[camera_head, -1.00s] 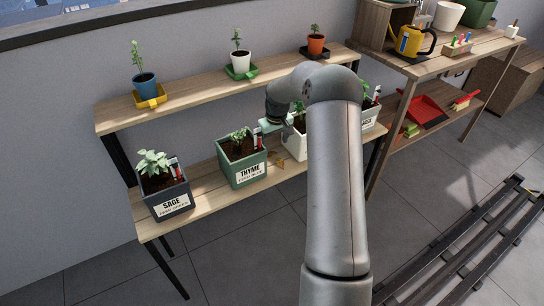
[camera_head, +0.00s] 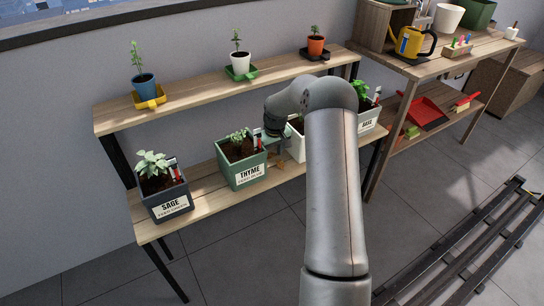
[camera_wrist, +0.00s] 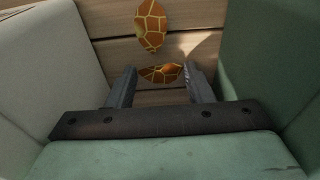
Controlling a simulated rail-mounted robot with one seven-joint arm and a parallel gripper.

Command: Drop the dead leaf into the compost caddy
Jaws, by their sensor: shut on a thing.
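The dead leaf (camera_wrist: 161,73) is brown-orange with pale veins and sits between the two fingers of my gripper (camera_wrist: 160,80) in the wrist view. My gripper is shut on it, low over the wooden shelf. A second veined brown piece (camera_wrist: 151,24) lies just beyond on the boards; I cannot tell whether it is part of the same leaf. In the head view brown bits show on the shelf between the thyme pot (camera_head: 241,163) and a white pot (camera_head: 297,143), where my gripper reaches down. A dark green bin (camera_head: 478,12) at the top right may be the compost caddy.
Pot walls stand close on both sides of my gripper. The sage pot (camera_head: 163,192) is at left, another herb pot (camera_head: 368,118) at right. Small pots stand on the upper shelf (camera_head: 195,87). A yellow watering can (camera_head: 411,42) stands on the right table (camera_head: 446,60).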

